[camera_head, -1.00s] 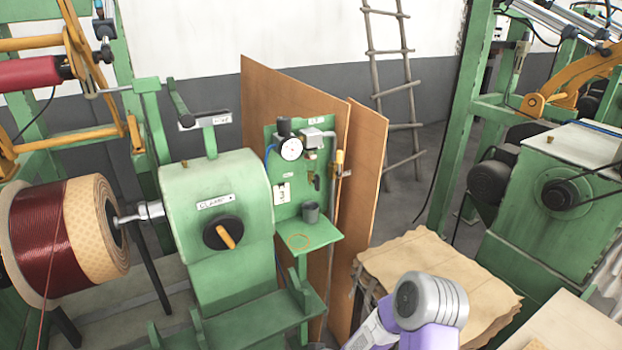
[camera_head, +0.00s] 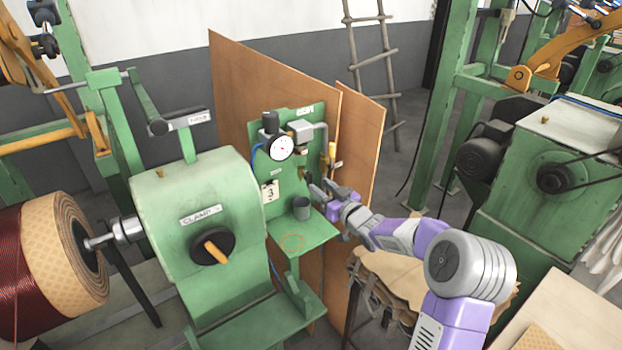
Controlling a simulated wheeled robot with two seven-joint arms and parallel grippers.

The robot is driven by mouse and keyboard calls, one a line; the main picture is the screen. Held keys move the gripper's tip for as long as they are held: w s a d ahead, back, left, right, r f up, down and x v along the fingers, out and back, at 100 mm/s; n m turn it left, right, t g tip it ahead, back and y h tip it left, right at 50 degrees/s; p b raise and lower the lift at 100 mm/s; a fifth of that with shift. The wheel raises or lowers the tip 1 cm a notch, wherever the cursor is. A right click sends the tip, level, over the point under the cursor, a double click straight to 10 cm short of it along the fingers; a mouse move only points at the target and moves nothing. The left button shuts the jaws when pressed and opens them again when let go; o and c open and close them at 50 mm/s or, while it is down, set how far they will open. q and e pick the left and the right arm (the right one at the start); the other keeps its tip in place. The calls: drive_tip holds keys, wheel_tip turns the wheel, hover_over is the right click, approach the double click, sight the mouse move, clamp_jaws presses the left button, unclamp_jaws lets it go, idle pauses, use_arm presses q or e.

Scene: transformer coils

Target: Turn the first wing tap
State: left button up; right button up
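A small green panel (camera_head: 258,160) stands behind the clamp machine, with a round white gauge (camera_head: 281,148) and a grey box near its top. A small dark fitting (camera_head: 304,176), which looks like the wing tap, sits below the gauge on the panel's right side. Its wings are too small to make out. My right gripper (camera_head: 319,189) comes in from the right, just right of and slightly below this fitting. Its two fingers look spread apart, with nothing seen between them. I cannot tell whether they touch the fitting. My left gripper is not in view.
A grey cup (camera_head: 301,208) stands on the panel's green shelf (camera_head: 312,232), under my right gripper. A yellow-handled tool (camera_head: 332,154) hangs at the panel's right edge. Brown boards (camera_head: 362,140) stand behind. The clamp machine (camera_head: 205,185) with its orange-handled knob is to the left.

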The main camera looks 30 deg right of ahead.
sight(312, 180)
drive_tip(key=shift+w+a+f, duration=0.1)
drive_tip(key=shift+w, duration=1.1)
drive_tip(key=shift+w+a, duration=0.1)
drive_tip(key=shift+w, duration=1.05)
clamp_jaws()
